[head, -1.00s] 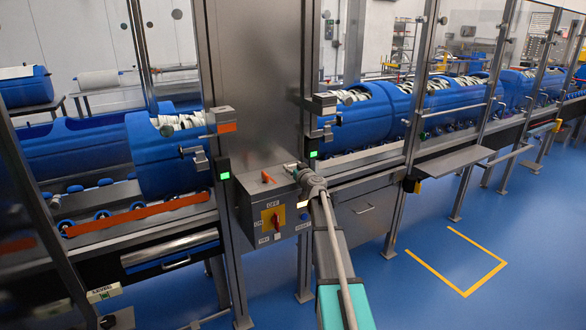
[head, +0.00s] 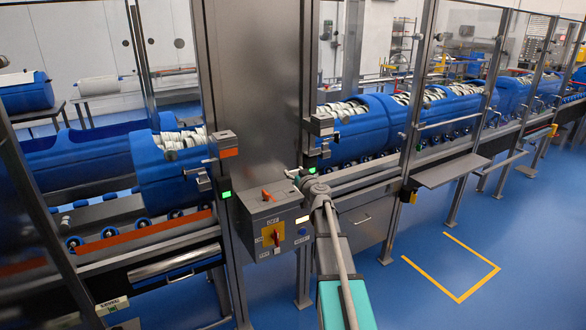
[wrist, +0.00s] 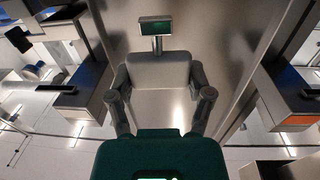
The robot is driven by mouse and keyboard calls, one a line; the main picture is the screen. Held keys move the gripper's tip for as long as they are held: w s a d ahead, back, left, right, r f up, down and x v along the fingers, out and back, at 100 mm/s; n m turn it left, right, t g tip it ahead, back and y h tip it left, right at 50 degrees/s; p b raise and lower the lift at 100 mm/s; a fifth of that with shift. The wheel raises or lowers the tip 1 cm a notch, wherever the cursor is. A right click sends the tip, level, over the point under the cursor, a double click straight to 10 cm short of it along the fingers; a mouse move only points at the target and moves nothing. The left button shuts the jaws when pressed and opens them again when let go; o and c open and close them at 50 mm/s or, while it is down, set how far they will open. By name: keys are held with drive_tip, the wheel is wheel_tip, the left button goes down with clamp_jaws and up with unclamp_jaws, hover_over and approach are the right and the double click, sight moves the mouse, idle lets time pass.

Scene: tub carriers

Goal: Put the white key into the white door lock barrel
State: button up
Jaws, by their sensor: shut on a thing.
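The white key (head: 291,172) shows as a small pale piece at the tip of my gripper (head: 299,177), which is shut on it. In the wrist view my gripper (wrist: 160,74) has both fingers closed in; a stem and a small green-edged plate show beyond them, and I cannot clearly separate finger pads from key. The white door lock barrel appears to be on the right lock block (head: 322,125) on the steel post, with a pale label. It is above and right of the key, apart from it; its opening cannot be made out.
A second lock block with an orange label (head: 229,153) is on the left post. A control box (head: 268,225) with an orange handle and a red switch is just below my gripper. Clear door panels and blue tubs (head: 365,130) flank the steel column (head: 255,90).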

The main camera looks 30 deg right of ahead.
sight(297, 173)
drive_tip(key=s+r, duration=0.1)
drive_tip(key=s, duration=0.1)
drive_tip(key=s+a+r+p, duration=0.1)
drive_tip(key=s, duration=0.1)
drive_tip(key=s+a+r+p, duration=0.1)
drive_tip(key=s, duration=0.1)
drive_tip(key=shift+s+a, duration=0.15)
drive_tip(key=shift+s, duration=0.15)
idle(0.5)
